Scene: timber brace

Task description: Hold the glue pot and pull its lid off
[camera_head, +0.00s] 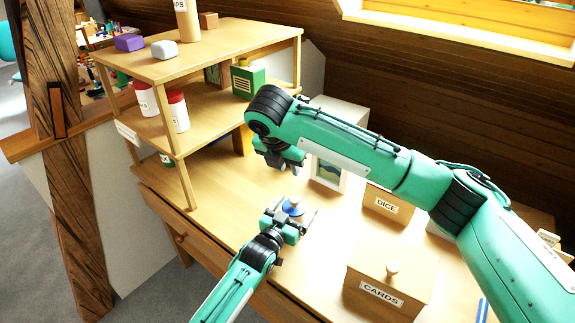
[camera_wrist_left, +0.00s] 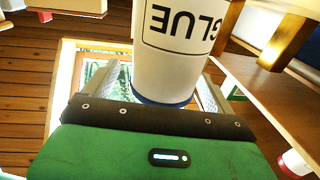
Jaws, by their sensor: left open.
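The glue pot stands on the desk and is mostly hidden by my left gripper in the head view, where its blue lid (camera_head: 292,209) with a small tan knob shows. In the left wrist view the white pot (camera_wrist_left: 172,60) appears upside down with its GLUE label and a blue band at the picture's lower end. My left gripper (camera_head: 294,217) is open, with one finger on either side of the pot; I cannot tell whether they touch it. My right gripper (camera_head: 285,162) hangs above and behind the pot, apart from it; its finger opening is not clear.
A wooden shelf (camera_head: 225,50) with jars and boxes stands at the left. A CARDS box (camera_head: 385,280) is at the front right, and a DICE box (camera_head: 385,203) and picture frame (camera_head: 328,178) are behind. Bare desk lies left of the pot.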

